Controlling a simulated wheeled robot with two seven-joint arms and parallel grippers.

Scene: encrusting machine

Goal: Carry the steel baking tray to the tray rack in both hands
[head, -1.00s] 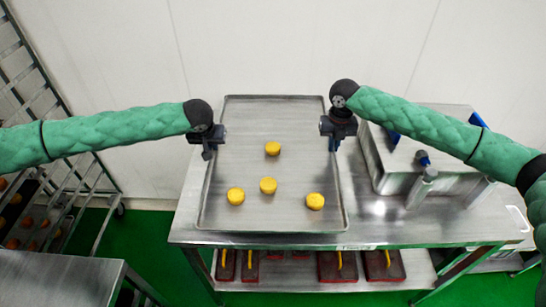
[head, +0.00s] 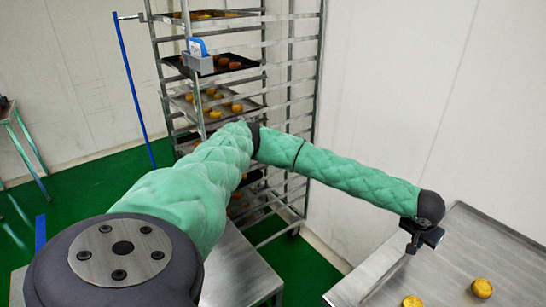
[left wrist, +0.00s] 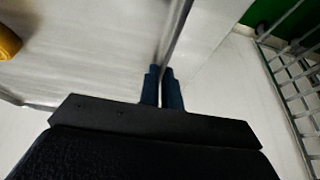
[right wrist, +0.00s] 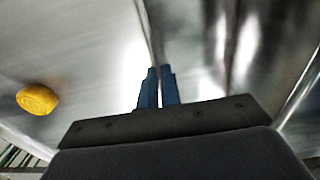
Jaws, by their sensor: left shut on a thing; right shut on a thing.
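The steel baking tray (head: 460,243) is at the lower right of the head view, cut off by the frame, with two yellow round pieces (head: 482,288) on it. My left gripper (head: 412,246) is shut on its left rim; the left wrist view shows the fingers (left wrist: 162,88) closed on that rim. In the right wrist view my right gripper (right wrist: 159,88) is shut on the opposite rim, with one yellow piece (right wrist: 37,99) on the tray beside it. The right arm is outside the head view. The tray rack (head: 318,75) stands upright in the upper middle, partly behind my left arm.
The rack holds several trays of baked pieces, such as one dark tray (head: 232,64). A steel table (head: 240,268) stands below my left arm. Green floor (head: 85,195) is open left of the rack. A white wall (head: 400,100) is behind.

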